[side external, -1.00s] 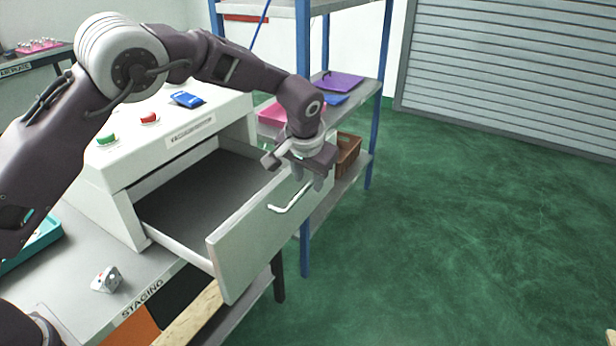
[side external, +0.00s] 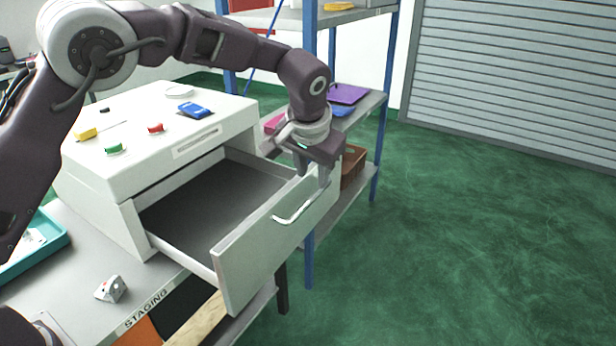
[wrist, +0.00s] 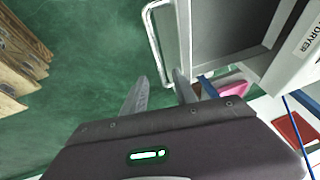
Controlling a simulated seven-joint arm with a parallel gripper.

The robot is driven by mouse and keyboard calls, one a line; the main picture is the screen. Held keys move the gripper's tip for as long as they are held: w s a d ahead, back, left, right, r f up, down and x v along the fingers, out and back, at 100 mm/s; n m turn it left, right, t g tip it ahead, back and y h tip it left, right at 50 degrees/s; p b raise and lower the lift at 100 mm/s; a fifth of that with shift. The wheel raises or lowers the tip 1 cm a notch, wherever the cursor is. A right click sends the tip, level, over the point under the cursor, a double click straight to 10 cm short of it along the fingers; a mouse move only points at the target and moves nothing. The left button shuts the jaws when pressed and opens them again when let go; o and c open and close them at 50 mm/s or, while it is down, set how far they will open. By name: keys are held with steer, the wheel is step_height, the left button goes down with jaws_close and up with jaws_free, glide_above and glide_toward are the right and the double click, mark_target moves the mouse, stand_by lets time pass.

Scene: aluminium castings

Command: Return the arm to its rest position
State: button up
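My gripper (side external: 312,178) is at the far right end of the open drawer's front, close to the handle. In the wrist view its two fingers (wrist: 160,92) are apart with nothing between them. The drawer (side external: 270,246) is pulled out of the white dryer (side external: 160,118), and its visible inside is empty. The pale bar handle (side external: 292,213) is on the drawer front; in the wrist view the handle (wrist: 155,55) lies beyond the fingertips. Whether a finger touches the drawer front is unclear.
A blue-post shelf (side external: 308,235) stands close behind my gripper, with a brown basket (side external: 353,163) and a purple tray (side external: 347,94). A small grey-white casting (side external: 111,289) and a teal tray (side external: 40,245) are on the bench. Green floor is open to the right.

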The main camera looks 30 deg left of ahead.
steer(key=s+a+r+n+h, duration=0.1)
steer(key=s+a+r, duration=0.3)
steer(key=s+r, duration=0.25)
steer(key=s+a+r+h, duration=0.1)
steer(key=s+a+r, duration=0.35)
steer(key=s, duration=0.25)
steer(key=s+a+f+t, duration=0.1)
steer(key=s+a+f, duration=0.1)
steer(key=s, duration=2.1)
steer(key=shift+s+a+m, duration=0.15)
steer(key=shift+s+m, duration=0.15)
steer(key=shift+s, duration=0.1)
